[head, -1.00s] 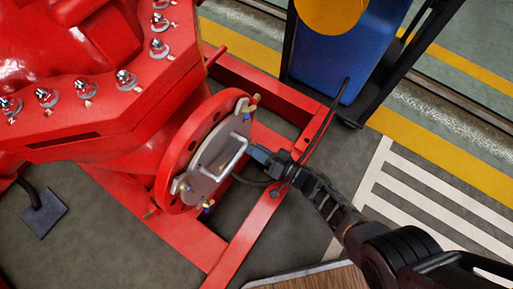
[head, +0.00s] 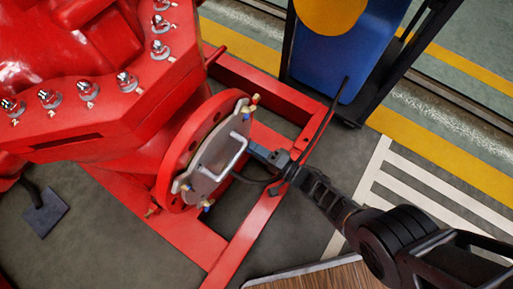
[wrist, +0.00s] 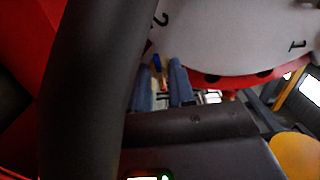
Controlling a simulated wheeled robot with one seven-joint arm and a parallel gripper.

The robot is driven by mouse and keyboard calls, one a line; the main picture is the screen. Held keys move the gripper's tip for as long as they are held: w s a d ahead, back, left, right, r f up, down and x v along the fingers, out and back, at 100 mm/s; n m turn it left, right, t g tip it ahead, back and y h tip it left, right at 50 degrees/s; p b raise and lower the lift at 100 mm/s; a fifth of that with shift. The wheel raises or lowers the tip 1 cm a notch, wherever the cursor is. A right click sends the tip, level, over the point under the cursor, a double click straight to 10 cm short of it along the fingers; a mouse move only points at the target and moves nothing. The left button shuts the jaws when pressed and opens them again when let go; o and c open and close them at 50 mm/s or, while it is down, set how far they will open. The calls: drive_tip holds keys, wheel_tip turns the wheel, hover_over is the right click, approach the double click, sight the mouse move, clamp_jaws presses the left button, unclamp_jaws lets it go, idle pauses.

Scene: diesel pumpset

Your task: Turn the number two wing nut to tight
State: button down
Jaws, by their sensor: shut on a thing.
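A grey cover plate (head: 212,168) with a pale bar handle (head: 232,158) sits against a red round flange (head: 172,165). Small brass and blue fasteners show at its rim, at the top (head: 253,101) and bottom (head: 207,204). In the wrist view the plate (wrist: 225,35) carries the numbers 2 and 1. My gripper (head: 254,148) reaches the plate's right side from the right. In the wrist view its two blue-grey fingers (wrist: 163,88) are shut around a small brass and blue piece (wrist: 157,66) near the 2, the number two wing nut. Its wings are mostly hidden by the fingers.
The red engine block (head: 95,90) with several bolts stands at left. Red frame rails (head: 245,235) run below and beside the flange. A thin dark lever or rod (head: 328,120) passes near my gripper. A blue tank (head: 340,45) stands at the top right.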

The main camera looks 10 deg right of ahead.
drive_tip(key=shift+f, duration=0.1)
idle(0.4)
drive_tip(key=c, duration=1.3)
unclamp_jaws()
drive_tip(key=p+v, duration=0.2)
drive_tip(key=v, duration=0.6)
